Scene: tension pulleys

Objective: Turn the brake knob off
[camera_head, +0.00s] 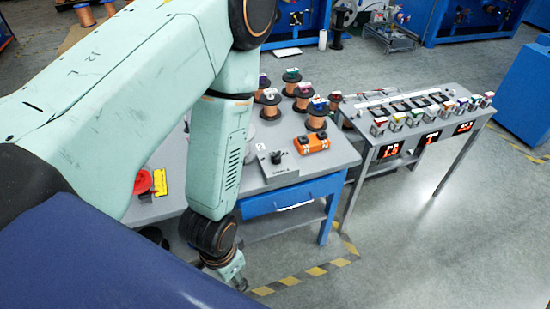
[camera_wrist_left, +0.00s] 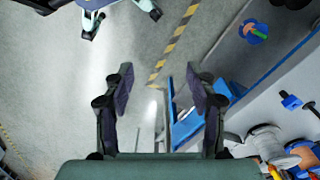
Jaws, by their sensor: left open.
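A small grey box (camera_head: 280,168) with a dark knob (camera_head: 276,157) on top sits on the near right part of the grey workbench (camera_head: 345,147). It may be the brake box, but its label is too small to read. My left gripper (camera_head: 232,272) hangs low in front of the bench, below and left of the box and apart from it. In the left wrist view the jaws (camera_wrist_left: 162,88) are open and empty, with floor and a blue structure beyond them. I cannot make out the knob in the wrist view. My right gripper is not in view.
An orange device (camera_head: 312,144) stands right behind the grey box. Several copper spools (camera_head: 304,97) stand farther back. A button table (camera_head: 418,120) stands at the right. Floor in front is clear.

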